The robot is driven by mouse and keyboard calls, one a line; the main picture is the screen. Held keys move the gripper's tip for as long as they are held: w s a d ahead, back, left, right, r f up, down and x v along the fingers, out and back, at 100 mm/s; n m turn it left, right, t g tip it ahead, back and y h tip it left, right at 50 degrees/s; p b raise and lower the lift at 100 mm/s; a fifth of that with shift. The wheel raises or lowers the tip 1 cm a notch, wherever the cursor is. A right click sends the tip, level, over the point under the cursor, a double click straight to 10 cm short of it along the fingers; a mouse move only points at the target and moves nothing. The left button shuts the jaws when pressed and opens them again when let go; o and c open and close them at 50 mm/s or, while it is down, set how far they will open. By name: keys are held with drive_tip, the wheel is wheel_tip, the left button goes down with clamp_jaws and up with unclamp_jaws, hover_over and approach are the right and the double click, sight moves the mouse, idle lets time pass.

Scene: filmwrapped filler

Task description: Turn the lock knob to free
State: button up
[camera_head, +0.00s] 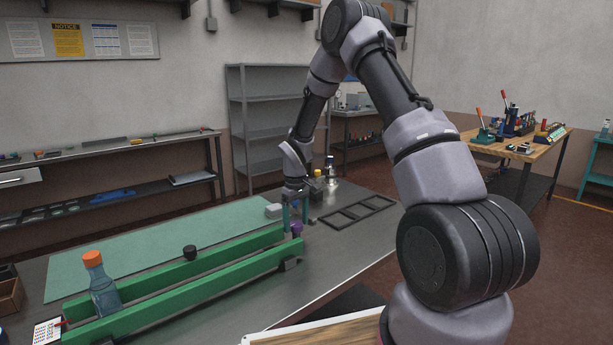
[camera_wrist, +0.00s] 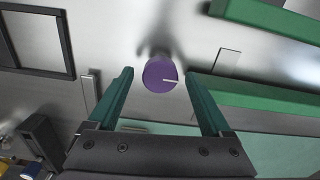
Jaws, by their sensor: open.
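The lock knob is a round purple knob (camera_wrist: 160,76) with a white pointer line, seen from above in the wrist view. The line points to the right in that view. In the head view the knob (camera_head: 297,227) shows small at the right end of the green rails. My gripper (camera_wrist: 158,74) is open, with its teal fingers on either side of the knob and gaps between them and it. In the head view my gripper (camera_head: 294,222) points down at the knob and partly hides it.
Green rails (camera_head: 190,272) run along the metal bench, with a blue bottle with an orange cap (camera_head: 103,285) at the left end. A black knob (camera_head: 190,252) stands by the rails. A dark frame (camera_head: 356,212) lies flat to the right. Small bottles (camera_head: 330,172) stand behind my gripper.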

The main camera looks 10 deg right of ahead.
drive_tip(key=m, duration=1.6)
wheel_tip(320, 180, up, 11)
drive_tip(key=m, duration=0.1)
wheel_tip(320, 180, up, 18)
drive_tip(key=f+n+t+y, duration=0.1)
drive_tip(key=n+t, duration=0.2)
hover_over(296, 223)
drive_tip(key=s+d, duration=0.3)
drive_tip(key=s, duration=0.7)
drive_tip(key=shift+s+d+r, duration=0.2)
drive_tip(key=shift+s+r, duration=0.05)
drive_tip(key=shift+r, duration=0.35)
